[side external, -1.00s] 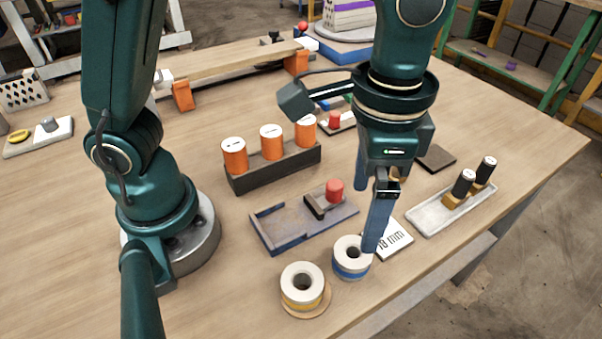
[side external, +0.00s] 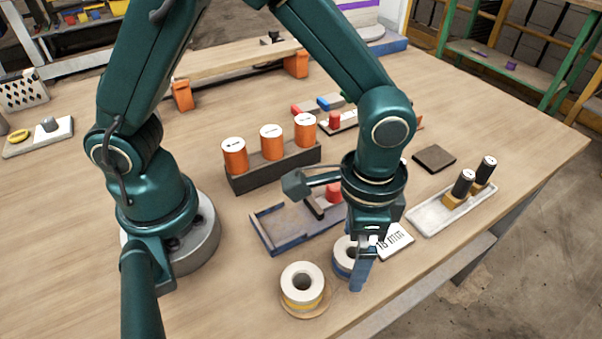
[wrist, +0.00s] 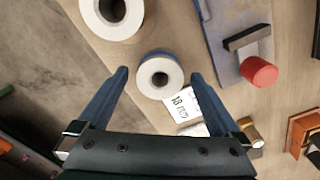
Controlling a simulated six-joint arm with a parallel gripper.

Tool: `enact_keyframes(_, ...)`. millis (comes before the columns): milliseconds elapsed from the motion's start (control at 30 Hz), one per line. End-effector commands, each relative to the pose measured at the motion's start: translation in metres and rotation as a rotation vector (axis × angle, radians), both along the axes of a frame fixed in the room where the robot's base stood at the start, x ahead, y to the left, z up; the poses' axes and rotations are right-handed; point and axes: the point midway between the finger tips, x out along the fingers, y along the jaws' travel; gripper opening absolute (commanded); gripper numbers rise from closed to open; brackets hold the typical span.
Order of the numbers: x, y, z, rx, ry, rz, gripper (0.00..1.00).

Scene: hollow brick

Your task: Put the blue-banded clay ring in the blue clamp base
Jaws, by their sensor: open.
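The blue-banded clay ring (side external: 343,255) stands upright on the table near the front edge, its white top and centre hole clear in the wrist view (wrist: 159,77). My gripper (wrist: 162,76) is open, with its blue fingers apart on either side of this ring. In the side view my gripper (side external: 357,270) hides part of the ring. The middle of the base is bare.
A yellow-banded ring (side external: 302,288) on a round wooden disc stands just left of the blue-banded one. A card marked 18 mm (side external: 396,241) lies to its right. A rack of orange cylinders (side external: 272,165) and a pale tray with black-topped pegs (side external: 452,208) stand nearby.

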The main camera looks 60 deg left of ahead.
Motion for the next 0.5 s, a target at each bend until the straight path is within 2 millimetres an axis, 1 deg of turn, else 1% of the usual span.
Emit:
enact_keyframes(133, 0.0000, 0.0000, 0.0000, 0.000, 0.000, 0.000, 1.00)
enact_keyframes(167, 0.0000, 0.0000, 0.0001, 0.000, 0.000, 0.000, 0.96)
enact_keyframes(200, 0.0000, 0.0000, 0.0001, 0.000, 0.000, 0.000, 0.81)
enact_keyframes(267, 0.0000, 0.0000, 0.0002, 0.000, 0.000, 0.000, 0.58)
enact_keyframes(300, 0.0000, 0.0000, 0.0002, 0.000, 0.000, 0.000, 0.43)
enact_keyframes(367, 0.0000, 0.0000, 0.0002, 0.000, 0.000, 0.000, 0.20)
enact_keyframes(400, 0.0000, 0.0000, 0.0003, 0.000, 0.000, 0.000, 0.05)
enact_keyframes(433, 0.0002, -0.0001, 0.0004, -0.001, -0.001, 0.000, 0.05)
enact_keyframes(467, 0.0002, -0.0001, 0.0004, -0.001, -0.001, 0.000, 0.00)
enact_keyframes(500, 0.0002, -0.0001, 0.0004, -0.001, -0.001, 0.000, 0.00)
